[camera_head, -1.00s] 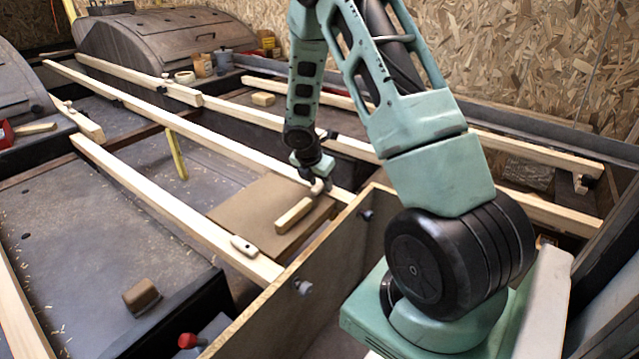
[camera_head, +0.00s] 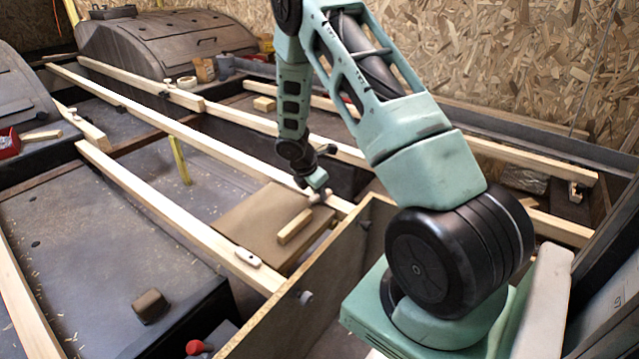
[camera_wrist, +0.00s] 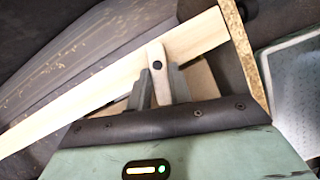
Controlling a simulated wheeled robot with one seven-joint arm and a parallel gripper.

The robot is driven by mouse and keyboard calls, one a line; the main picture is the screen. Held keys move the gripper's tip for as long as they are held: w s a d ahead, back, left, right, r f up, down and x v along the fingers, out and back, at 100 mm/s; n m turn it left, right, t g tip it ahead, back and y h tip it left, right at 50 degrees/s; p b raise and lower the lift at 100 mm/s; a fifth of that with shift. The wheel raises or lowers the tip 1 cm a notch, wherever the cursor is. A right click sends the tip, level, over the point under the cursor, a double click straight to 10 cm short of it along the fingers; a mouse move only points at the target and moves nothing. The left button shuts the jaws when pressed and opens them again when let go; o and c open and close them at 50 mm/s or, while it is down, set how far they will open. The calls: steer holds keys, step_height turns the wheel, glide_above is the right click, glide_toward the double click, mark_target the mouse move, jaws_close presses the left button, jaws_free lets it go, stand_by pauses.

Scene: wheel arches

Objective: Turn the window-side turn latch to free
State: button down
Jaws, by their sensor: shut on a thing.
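A small pale wooden turn latch (camera_wrist: 156,57) with a dark pivot sits on a long light beam (camera_wrist: 105,85) in the wrist view. My gripper (camera_wrist: 161,86) is shut on the latch's near end, one finger on each side. The latch points across the beam toward my gripper. In the head view my gripper (camera_head: 318,190) is low at the near end of the middle beam (camera_head: 220,150), beside the upright panel, and mostly covers the held latch. A second pale latch (camera_head: 247,257) lies on the left beam, apart from my gripper.
A brown board (camera_head: 245,222) with a wooden block (camera_head: 294,226) on it lies between the two beams. An upright wood-edged panel (camera_head: 330,250) stands close to my gripper. A brown block (camera_head: 150,306) and a red knob (camera_head: 195,347) are at the front left.

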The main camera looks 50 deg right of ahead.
steer(key=m+p, duration=0.1)
steer(key=m+g+p, duration=0.1)
steer(key=p, duration=0.1)
steer(key=m+p, duration=0.1)
steer(key=shift+w+d+r+m+y+p, duration=0.2)
steer(key=shift+w+r+m+y+p, duration=0.1)
steer(key=shift+m, duration=0.1)
steer(key=m+p, duration=0.1)
steer(key=m+g, duration=0.1)
steer(key=m+y+p, duration=0.1)
steer(key=shift+w+d+f+m+g+p, duration=0.15)
steer(key=shift+w+d+m+g+p, duration=0.05)
steer(key=shift+w+m+g+p, duration=0.1)
steer(key=m, duration=0.2)
steer(key=m+y+p, duration=0.1)
steer(key=shift+w+d+f+m+g, duration=0.1)
steer(key=shift+d+m+g, duration=0.2)
steer(key=shift+g, duration=0.1)
steer(key=shift+d+m+y, duration=0.2)
steer(key=shift+m+y, duration=0.6)
steer(key=shift+m, duration=1.1)
steer(key=c, duration=1.3)
jaws_free()
